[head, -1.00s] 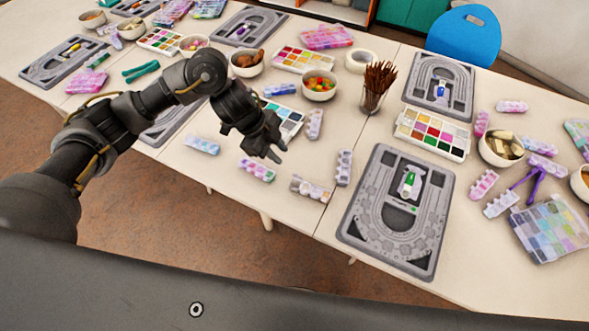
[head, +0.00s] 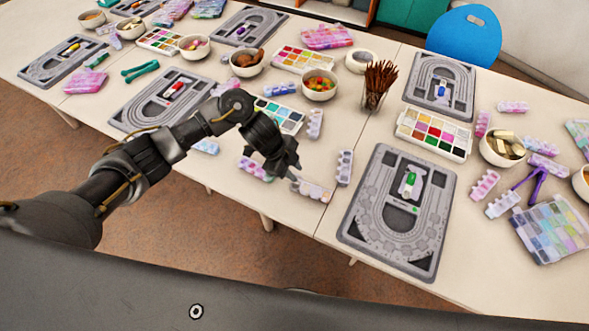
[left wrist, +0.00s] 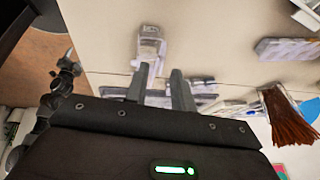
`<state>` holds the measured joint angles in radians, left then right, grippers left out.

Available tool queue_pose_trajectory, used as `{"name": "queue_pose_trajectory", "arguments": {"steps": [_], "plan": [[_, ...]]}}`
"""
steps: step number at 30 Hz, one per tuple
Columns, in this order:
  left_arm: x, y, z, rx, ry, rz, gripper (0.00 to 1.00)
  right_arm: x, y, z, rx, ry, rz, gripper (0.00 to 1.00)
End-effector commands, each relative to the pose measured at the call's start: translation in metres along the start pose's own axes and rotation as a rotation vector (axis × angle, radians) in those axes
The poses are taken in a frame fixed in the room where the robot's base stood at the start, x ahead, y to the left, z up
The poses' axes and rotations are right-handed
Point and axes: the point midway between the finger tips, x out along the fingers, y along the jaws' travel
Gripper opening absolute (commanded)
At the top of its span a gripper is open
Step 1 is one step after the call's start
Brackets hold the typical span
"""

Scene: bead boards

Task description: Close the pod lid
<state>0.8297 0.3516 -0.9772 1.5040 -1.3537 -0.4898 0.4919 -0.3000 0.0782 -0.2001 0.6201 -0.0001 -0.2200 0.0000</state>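A pale pod strip (head: 314,190) with several small compartments lies near the front edge of the table. My left gripper (head: 290,174) is just above its left end and hides part of it. Whether a lid there stands up or lies flat is too small to tell. In the left wrist view, the two fingers of my left gripper (left wrist: 158,70) are apart with nothing between them. A whitish translucent pod (left wrist: 151,42) shows just beyond the fingertips. My right gripper does not show in the head view.
A pink-and-white pod strip (head: 252,169) lies left of the gripper, and a grey one (head: 344,168) stands close on the right. A grey bead board (head: 348,226) is farther right. A cup of brown sticks (head: 374,98) and a bowl (head: 319,85) stand behind.

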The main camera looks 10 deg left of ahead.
Motion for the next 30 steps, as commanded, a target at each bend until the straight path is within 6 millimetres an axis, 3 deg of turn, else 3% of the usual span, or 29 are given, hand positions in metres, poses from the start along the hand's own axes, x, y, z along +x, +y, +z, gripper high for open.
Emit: {"name": "queue_pose_trajectory", "arguments": {"steps": [7,13,30], "plan": [[0.001,0.0,0.0,0.0,0.0,0.0,0.25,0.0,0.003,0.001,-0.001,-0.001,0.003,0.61],[0.001,0.0,0.0,0.0,0.0,0.0,0.0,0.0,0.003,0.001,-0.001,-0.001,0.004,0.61],[0.004,0.009,0.001,0.041,0.001,-0.097,0.0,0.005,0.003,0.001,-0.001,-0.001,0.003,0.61]]}}
